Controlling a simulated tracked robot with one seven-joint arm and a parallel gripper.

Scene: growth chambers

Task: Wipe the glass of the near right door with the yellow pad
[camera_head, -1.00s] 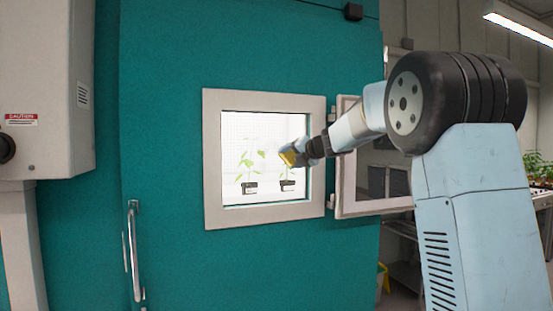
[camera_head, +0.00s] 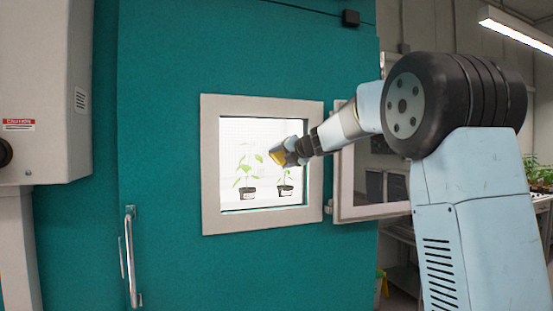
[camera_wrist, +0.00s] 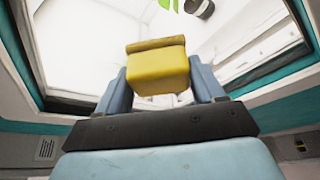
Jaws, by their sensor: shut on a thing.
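My gripper (camera_head: 286,152) is shut on the yellow pad (camera_head: 277,156). In the wrist view the pad (camera_wrist: 158,72) sits between my two blue-grey fingers, its wide face turned outward. The teal door (camera_head: 160,160) has a window in a pale frame (camera_head: 211,170). The pad is in front of the upper right part of the bright window area (camera_head: 236,140). I cannot tell whether it touches glass or whether a pane fills this frame. A hinged pale-framed panel (camera_head: 342,205) stands swung out to the right, partly hidden by my arm.
Two potted seedlings, one on the left (camera_head: 248,193) and one on the right (camera_head: 285,190), stand inside the chamber. A long metal handle (camera_head: 131,255) is at the door's lower left. A grey cabinet (camera_head: 40,90) juts out at the left. Benches with plants are at the far right.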

